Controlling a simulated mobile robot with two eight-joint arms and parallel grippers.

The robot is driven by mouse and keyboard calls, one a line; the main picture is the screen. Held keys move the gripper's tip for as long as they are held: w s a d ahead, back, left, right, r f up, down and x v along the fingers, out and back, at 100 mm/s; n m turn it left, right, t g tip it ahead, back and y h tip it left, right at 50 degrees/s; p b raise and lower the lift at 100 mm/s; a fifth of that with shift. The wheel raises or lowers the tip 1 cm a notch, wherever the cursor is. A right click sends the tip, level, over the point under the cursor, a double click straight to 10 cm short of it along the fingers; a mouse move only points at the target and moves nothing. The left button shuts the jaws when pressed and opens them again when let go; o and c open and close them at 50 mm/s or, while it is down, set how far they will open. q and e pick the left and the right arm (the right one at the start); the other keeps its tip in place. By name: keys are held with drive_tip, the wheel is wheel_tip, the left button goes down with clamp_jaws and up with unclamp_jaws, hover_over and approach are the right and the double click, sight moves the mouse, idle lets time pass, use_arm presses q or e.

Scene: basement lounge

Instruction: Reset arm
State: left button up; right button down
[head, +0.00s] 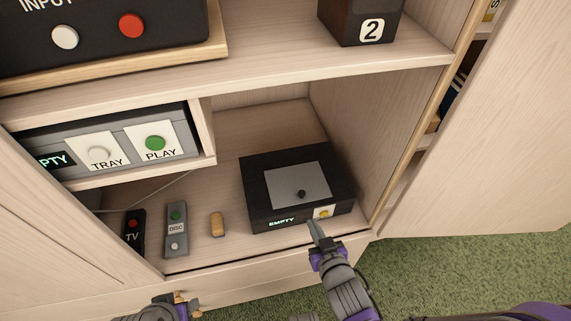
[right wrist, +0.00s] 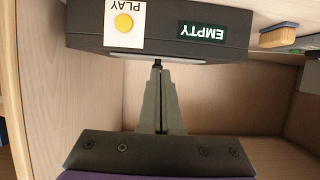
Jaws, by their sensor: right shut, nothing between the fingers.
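My right gripper (head: 314,230) is in front of the black box (head: 262,190), close to its front face below the yellow button (head: 323,212).
The box stands on a cabinet's lower shelf and reads EMPTY. Left of it lie a wooden block (head: 217,224), a grey DISC remote (head: 176,230) and a black TV remote (head: 133,232). A TRAY/PLAY unit (head: 120,148) is at left. An open door (head: 500,120) stands at right.

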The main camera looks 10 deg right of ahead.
drive_tip(key=s+d+r+g, duration=0.1)
drive_tip(key=s+r+g, duration=0.1)
drive_tip(key=s+g, duration=0.85)
use_arm(q)
wheel_tip(320, 180, up, 22)
drive_tip(key=w+t+p, duration=0.1)
drive_tip(key=p, duration=1.8)
drive_tip(key=shift+w+r+p, duration=0.2)
drive_tip(key=shift+w+p, duration=0.1)
use_arm(e)
wheel_tip(320, 180, up, 21)
drive_tip(key=t, duration=0.2)
drive_tip(key=shift+w+r, duration=0.15)
drive_tip(key=shift+w, duration=0.1)
use_arm(q)
drive_tip(key=shift+s, duration=0.15)
drive_tip(key=shift+c, duration=0.6)
use_arm(e)
drive_tip(key=shift+s+d+t, duration=0.15)
drive_tip(key=shift+t, duration=0.1)
